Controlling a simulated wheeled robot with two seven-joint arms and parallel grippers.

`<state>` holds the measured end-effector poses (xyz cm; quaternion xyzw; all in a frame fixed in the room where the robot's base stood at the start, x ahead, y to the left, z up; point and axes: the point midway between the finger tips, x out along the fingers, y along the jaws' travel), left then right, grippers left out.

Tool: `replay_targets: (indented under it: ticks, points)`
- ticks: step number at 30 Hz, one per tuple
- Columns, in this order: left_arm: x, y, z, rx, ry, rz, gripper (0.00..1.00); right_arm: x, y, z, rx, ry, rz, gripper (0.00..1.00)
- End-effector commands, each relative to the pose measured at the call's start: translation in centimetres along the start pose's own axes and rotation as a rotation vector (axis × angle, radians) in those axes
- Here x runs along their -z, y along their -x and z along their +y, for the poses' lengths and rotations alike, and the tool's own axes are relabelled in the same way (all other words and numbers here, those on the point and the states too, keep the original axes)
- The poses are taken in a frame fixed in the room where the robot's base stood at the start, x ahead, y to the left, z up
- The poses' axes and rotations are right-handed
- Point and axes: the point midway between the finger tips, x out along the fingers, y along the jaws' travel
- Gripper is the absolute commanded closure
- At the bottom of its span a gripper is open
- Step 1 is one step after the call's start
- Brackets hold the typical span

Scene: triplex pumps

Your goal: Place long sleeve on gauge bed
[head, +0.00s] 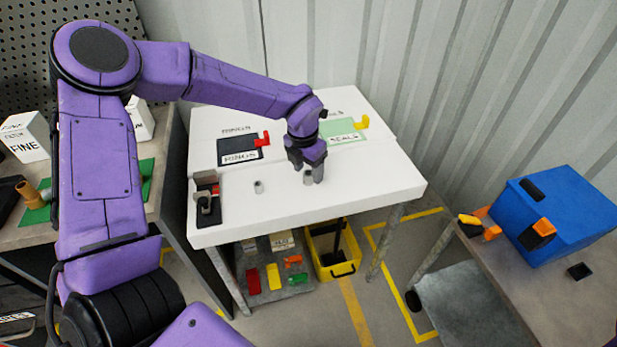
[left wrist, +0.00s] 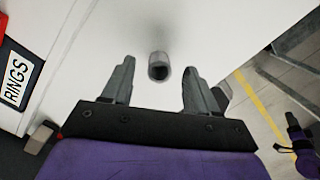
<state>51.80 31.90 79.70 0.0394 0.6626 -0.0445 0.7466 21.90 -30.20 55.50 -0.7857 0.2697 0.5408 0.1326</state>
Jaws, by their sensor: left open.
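Two small grey sleeves stand on the white table (head: 340,205). One sleeve (head: 258,187) is left of my left gripper (head: 311,178); the other sleeve (head: 308,178) is right at its fingertips. I cannot tell which one is longer. A hollow grey sleeve (left wrist: 158,67) also shows in the left wrist view, just beyond the gap between the fingers. My left gripper (left wrist: 157,85) is open and points down at the table, with nothing held. A black fixture with grey blocks (head: 208,200), apparently the gauge, is at the table's left edge. My right gripper is out of view.
A dark labelled mat (head: 240,150) with a red piece and a green labelled mat (head: 343,130) with a yellow piece lie at the table's back. A yellow crate (head: 333,250) stands underneath. A blue box (head: 565,215) is on the right bench. The table's front middle is clear.

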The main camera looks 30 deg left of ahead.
Motion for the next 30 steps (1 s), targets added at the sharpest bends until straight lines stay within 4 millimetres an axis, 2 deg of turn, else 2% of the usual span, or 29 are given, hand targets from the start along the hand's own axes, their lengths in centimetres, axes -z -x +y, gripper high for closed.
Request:
replay_targets:
  ticks: [1, 4, 11, 15, 16, 17, 26, 30]
  points:
    - [0.1, -0.9, 0.1, -0.002, 0.000, 0.002, 0.41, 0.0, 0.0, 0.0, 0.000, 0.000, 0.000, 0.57]
    - [0.0, -1.9, 0.1, -0.001, 0.002, -0.001, 0.41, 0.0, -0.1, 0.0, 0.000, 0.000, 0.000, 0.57]
    - [0.0, -2.1, 0.1, -0.001, 0.002, -0.003, 0.41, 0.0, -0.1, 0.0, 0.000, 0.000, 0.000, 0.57]
    - [0.0, -2.1, 0.1, -0.001, 0.002, -0.002, 0.87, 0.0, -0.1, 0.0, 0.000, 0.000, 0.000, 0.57]
    - [0.0, -2.1, 0.1, -0.001, 0.002, -0.002, 0.96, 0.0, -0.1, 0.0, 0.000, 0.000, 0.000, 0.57]
    - [0.0, -2.1, 0.1, -0.001, 0.002, -0.002, 1.00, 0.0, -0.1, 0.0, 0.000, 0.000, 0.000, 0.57]
    - [-0.1, -1.8, 0.1, -0.001, 0.002, -0.003, 1.00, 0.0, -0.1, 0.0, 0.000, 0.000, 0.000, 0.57]
    - [-0.3, -0.5, 0.1, -0.001, 0.002, -0.005, 1.00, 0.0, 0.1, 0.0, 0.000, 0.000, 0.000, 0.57]
